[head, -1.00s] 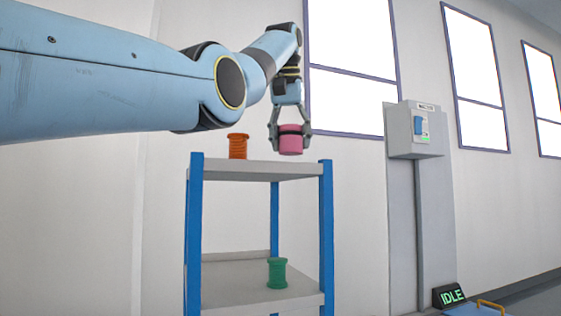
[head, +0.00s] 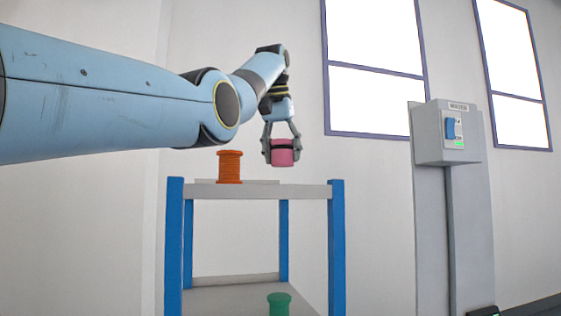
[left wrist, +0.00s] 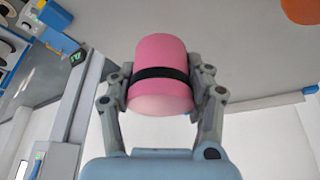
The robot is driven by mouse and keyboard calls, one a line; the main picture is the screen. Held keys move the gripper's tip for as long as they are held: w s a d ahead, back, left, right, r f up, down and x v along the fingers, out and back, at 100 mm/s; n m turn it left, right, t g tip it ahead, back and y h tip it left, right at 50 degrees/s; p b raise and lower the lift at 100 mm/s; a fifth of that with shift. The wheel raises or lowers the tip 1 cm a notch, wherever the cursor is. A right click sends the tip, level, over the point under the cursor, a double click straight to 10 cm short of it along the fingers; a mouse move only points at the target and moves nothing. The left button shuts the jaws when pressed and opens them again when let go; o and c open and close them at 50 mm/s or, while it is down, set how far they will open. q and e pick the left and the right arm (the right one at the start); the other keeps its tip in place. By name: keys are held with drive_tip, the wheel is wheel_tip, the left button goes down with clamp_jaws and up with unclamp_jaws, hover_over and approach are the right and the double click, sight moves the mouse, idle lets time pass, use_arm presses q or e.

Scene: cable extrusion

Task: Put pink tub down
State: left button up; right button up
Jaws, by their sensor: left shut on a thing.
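The pink tub (head: 283,157) has a dark band around its middle. My left gripper (head: 282,146) is shut on it and holds it above the top shelf (head: 256,190) of a blue-posted rack, to the right of the orange spool. A small gap seems to show between tub and shelf. In the left wrist view the tub (left wrist: 163,97) sits between both fingers of the gripper (left wrist: 162,85), tilted in the picture. My right gripper is in neither view.
An orange spool (head: 229,167) stands on the top shelf at the left. A green spool (head: 279,304) is on the lower shelf. Blue posts (head: 336,245) rise at the shelf corners. A grey wall box (head: 447,132) is at the right.

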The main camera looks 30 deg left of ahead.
sight(279, 166)
use_arm(q)
drive_tip(key=shift+a+f, duration=0.4)
wheel_tip(279, 166, down, 3)
drive_tip(key=shift+f, duration=0.2)
drive_tip(key=shift+w+a+f, duration=0.1)
drive_tip(key=shift+f, duration=0.1)
drive_tip(key=shift+r, duration=0.1)
drive_tip(key=shift+s+f, duration=0.2)
drive_tip(key=shift+s, duration=0.05)
drive_tip(key=o, duration=0.9)
drive_tip(key=shift+w, duration=0.1)
drive_tip(key=shift+o, duration=1.7)
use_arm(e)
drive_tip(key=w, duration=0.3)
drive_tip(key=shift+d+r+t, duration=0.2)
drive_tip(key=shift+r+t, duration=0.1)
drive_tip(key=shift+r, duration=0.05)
